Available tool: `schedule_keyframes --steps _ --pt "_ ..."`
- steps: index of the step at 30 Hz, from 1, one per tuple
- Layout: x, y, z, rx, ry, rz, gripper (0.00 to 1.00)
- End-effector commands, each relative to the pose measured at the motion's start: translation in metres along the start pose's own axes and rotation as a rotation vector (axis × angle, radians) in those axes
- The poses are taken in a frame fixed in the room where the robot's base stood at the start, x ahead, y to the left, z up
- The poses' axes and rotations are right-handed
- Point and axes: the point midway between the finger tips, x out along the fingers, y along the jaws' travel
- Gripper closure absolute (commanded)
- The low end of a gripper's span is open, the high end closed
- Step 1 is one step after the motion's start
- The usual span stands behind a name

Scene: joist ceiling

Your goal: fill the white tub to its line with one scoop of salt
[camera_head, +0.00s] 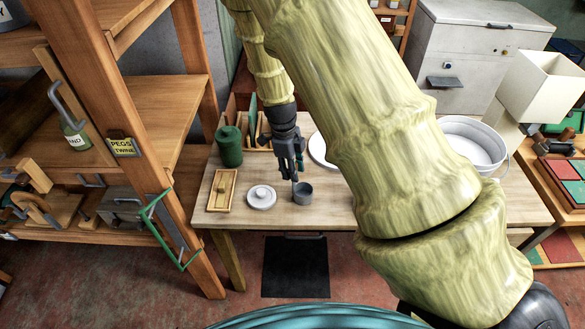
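My gripper (290,172) points down over the front of the wooden table. Its fingertips are at the left rim of a small grey cup (303,196), which may be the scoop. I cannot tell whether they touch or grip it. A white round dish or lid with a knob (262,198) sits just left of the cup. A large white tub (466,150) with a wire handle stands at the right, partly hidden by my arm. Its fill line and contents cannot be made out. No salt is identifiable.
A shallow wooden tray (222,190) and a green canister (229,146) stand at the table's left. A white plate (318,150) is partly behind my arm. A wooden shelf unit (165,100) rises close on the left. Bare tabletop (335,215) lies right of the cup.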

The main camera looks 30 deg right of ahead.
Motion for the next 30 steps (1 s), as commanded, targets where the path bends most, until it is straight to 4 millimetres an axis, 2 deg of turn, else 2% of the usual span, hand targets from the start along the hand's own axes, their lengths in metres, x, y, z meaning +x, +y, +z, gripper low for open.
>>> schedule_keyframes --steps 1,2,14,20,30 --pt "0.0 0.0 0.0 0.0 0.0 0.0 0.56" --pt "0.0 0.0 0.0 0.0 0.0 0.0 0.5" --pt "-0.004 0.0 0.0 0.0 0.0 0.0 0.5" --pt "-0.03 0.0 0.001 0.0 -0.001 -0.002 0.5" --pt "-0.091 -0.001 0.001 -0.001 -0.002 -0.002 0.5"
